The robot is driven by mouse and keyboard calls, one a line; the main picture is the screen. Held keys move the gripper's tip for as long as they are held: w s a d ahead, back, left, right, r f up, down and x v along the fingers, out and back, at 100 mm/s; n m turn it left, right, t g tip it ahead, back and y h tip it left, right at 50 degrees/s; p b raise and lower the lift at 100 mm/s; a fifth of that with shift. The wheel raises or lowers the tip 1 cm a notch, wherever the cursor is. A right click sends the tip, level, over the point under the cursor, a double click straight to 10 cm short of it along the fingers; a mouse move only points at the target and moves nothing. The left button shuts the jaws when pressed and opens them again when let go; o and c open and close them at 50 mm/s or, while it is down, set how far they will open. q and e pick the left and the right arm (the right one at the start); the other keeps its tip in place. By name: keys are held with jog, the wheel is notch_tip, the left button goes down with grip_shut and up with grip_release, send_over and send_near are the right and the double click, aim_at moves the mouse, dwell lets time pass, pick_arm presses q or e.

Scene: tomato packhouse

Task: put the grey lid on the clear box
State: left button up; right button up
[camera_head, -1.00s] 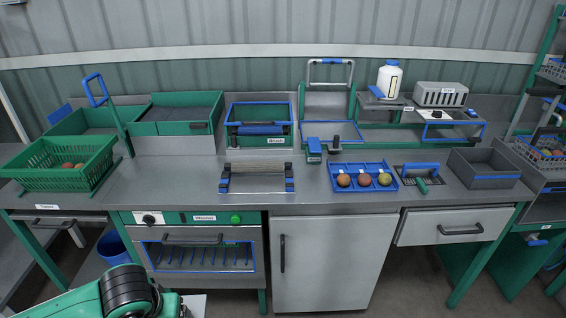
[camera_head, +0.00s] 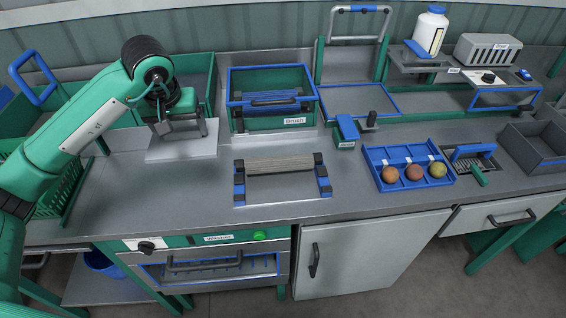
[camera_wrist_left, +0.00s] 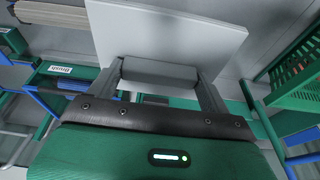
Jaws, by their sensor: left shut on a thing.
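The grey lid (camera_head: 204,149) is a flat light-grey plate. It is held roughly level over the left part of the counter, in front of the green bins. My left gripper (camera_head: 182,130) is above it, shut on its grey handle. In the left wrist view the lid (camera_wrist_left: 140,30) fills the upper middle, and its handle sits between the two fingers of my left gripper (camera_wrist_left: 160,75). I cannot make out a clear box for certain in either view. The lid hides part of the counter beneath it. My right gripper is not in view.
A blue-rimmed box labelled Brush (camera_head: 294,121) stands right of the lid. A roller rack (camera_head: 281,167), a blue tray (camera_head: 436,179) with three round fruits and a grey bin (camera_head: 541,160) stand further right. Bare counter (camera_head: 150,195) lies in front of the lid.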

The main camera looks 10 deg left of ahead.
aim_at(179, 134)
pick_arm(q)
jog(key=shift+w+a+r, duration=0.15)
jog(key=shift+w+r, duration=0.15)
jog(key=shift+w+a, duration=0.1)
jog(key=shift+f, duration=0.2)
jog(key=f, duration=0.3)
jog(key=f+p, duration=0.1)
jog(key=shift+s+f, duration=0.15)
jog(key=shift+s, duration=0.1)
notch_tip(179, 134, down, 11)
jog(key=shift+w+p, duration=0.1)
jog(key=shift+p, duration=1.15)
notch_tip(179, 134, down, 4)
jog(key=shift+f+p, duration=0.1)
jog(key=shift+p, duration=0.35)
jog(key=shift+f, duration=0.15)
jog(key=o, duration=0.9)
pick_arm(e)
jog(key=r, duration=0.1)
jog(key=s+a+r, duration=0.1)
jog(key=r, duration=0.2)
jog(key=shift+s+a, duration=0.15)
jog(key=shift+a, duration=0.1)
